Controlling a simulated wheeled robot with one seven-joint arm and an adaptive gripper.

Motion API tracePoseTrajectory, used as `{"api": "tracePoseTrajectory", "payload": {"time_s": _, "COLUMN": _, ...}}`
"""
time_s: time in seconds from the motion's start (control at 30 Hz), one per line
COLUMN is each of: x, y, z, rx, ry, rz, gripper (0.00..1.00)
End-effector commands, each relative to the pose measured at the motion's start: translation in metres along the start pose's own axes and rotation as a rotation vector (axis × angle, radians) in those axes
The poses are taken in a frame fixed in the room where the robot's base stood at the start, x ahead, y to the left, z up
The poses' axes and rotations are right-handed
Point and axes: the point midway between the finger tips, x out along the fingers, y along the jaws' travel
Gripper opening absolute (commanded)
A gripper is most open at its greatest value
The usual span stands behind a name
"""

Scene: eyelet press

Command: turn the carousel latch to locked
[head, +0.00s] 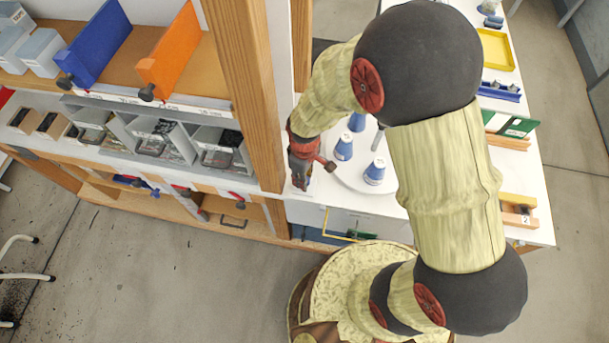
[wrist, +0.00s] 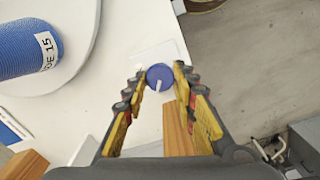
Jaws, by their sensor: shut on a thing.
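The carousel latch is a round blue knob (wrist: 160,74) with a short white pointer mark. In the wrist view it sits on a pale plate on the white table, and its mark points toward the bottom of the picture. My gripper (wrist: 162,75) is shut on the knob, one fingertip on each side. In the head view my gripper (head: 301,180) is at the table's front left corner and hides the knob. The carousel (head: 348,181) is a white disc beside it, carrying blue cones (head: 344,147). One labelled cone (wrist: 25,48) shows in the wrist view.
A wooden post (head: 248,90) and shelving with grey bins (head: 160,135) stand close left of my gripper. A yellow tray (head: 496,49) and a blue bin (head: 499,91) lie on the table's right side. Bare floor (head: 140,240) is in front.

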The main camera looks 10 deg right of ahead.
Motion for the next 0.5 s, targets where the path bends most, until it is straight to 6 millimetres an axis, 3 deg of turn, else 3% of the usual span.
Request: {"api": "tracePoseTrajectory", "payload": {"time_s": 0.5, "x": -0.0009, "y": 0.0003, "z": -0.0004, "rx": 0.488, "ry": 0.001, "rz": 0.000, "gripper": 0.02}}
